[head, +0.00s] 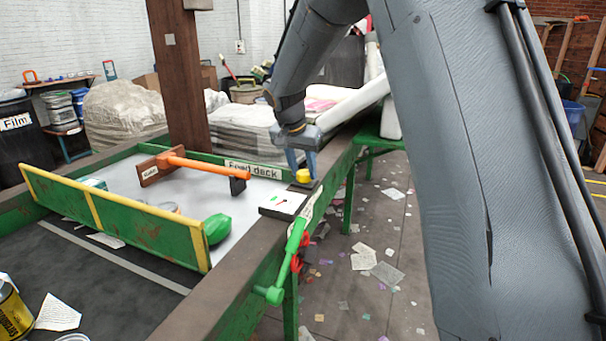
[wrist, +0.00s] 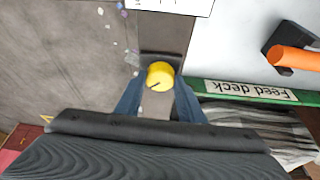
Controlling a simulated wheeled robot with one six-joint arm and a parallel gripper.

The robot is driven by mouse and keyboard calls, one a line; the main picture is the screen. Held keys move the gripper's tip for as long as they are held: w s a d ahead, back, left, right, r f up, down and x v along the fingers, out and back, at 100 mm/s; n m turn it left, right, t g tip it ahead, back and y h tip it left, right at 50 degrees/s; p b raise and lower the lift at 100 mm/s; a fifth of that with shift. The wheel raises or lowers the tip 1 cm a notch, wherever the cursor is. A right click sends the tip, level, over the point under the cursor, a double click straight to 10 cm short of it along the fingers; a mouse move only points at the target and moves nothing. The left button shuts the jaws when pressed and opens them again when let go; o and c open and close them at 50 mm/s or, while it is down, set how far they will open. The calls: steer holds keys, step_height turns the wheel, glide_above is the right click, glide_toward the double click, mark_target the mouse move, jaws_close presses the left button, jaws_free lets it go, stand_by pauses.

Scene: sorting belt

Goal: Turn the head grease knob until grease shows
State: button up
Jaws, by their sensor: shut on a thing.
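The yellow grease knob (head: 303,176) sits on the frame rail at the right edge of the feed deck (head: 165,190). My gripper (head: 304,168) comes down on it from above, with one blue finger on each side. In the wrist view my gripper (wrist: 158,88) is shut on the yellow knob (wrist: 160,76), which has a dark pointer line toward its lower left. I cannot make out any grease at the knob.
An orange-handled bar (head: 195,163) lies across the feed deck. A green and yellow gate (head: 110,215) stands in front of it, beside a green bottle-like object (head: 217,228). A green lever (head: 288,262) hangs on the rail's outer side. Paper scraps litter the floor at right.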

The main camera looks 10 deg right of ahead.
stand_by(0.3)
steer(key=o, duration=1)
steer(key=shift+o, duration=0.2)
steer(key=shift+r, duration=0.15)
steer(key=b+v, duration=0.1)
steer(key=v, duration=0.6)
steer(key=shift+a+r+b, duration=0.15)
steer(key=shift+r+b, duration=0.15)
steer(key=shift+s, duration=0.1)
